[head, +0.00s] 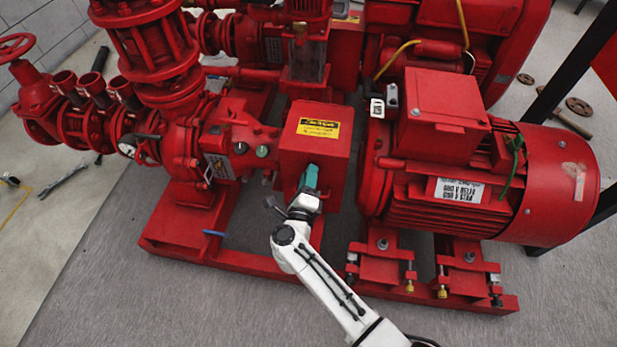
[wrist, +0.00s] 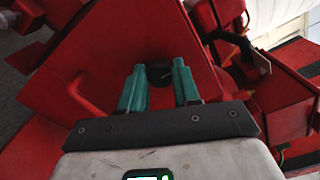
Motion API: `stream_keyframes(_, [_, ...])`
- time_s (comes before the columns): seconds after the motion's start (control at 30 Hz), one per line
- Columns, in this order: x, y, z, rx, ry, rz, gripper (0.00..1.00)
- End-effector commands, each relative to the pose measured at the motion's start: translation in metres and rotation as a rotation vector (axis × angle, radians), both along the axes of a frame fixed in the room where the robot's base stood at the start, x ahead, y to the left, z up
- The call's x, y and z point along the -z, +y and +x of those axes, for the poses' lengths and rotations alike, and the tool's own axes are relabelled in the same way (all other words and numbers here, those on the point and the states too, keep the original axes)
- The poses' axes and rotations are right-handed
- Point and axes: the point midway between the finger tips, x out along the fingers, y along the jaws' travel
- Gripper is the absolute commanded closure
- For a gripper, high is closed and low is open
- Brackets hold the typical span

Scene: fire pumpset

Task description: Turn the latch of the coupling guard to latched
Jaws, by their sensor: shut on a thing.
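The coupling guard (head: 300,157) is a red box with a yellow warning label, between the pump and the motor in the head view. In the wrist view its red face (wrist: 110,50) fills most of the picture. The latch (wrist: 160,72) is a small dark round knob on that face. My gripper (head: 309,170) reaches the guard's front, and its teal fingers (wrist: 159,75) stand on either side of the knob, shut on it. Whether the latch is turned cannot be told. In the head view the gripper hides the latch.
The red motor (head: 460,190) stands right of the guard, and the red pump casing (head: 185,145) stands left. The red base frame (head: 180,245) runs low along the front. A red bent handle (wrist: 90,95) is left of the fingers in the wrist view. Grey floor in front is clear.

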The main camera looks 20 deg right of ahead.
Motion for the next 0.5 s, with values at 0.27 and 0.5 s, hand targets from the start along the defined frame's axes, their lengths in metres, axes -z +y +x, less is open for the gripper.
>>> stream_keyframes(0.27, [0.0026, 0.0000, -0.0015, 0.000, 0.003, 0.003, 0.99])
stream_keyframes(0.5, [0.0017, 0.0001, -0.0009, 0.001, 0.002, 0.003, 0.48])
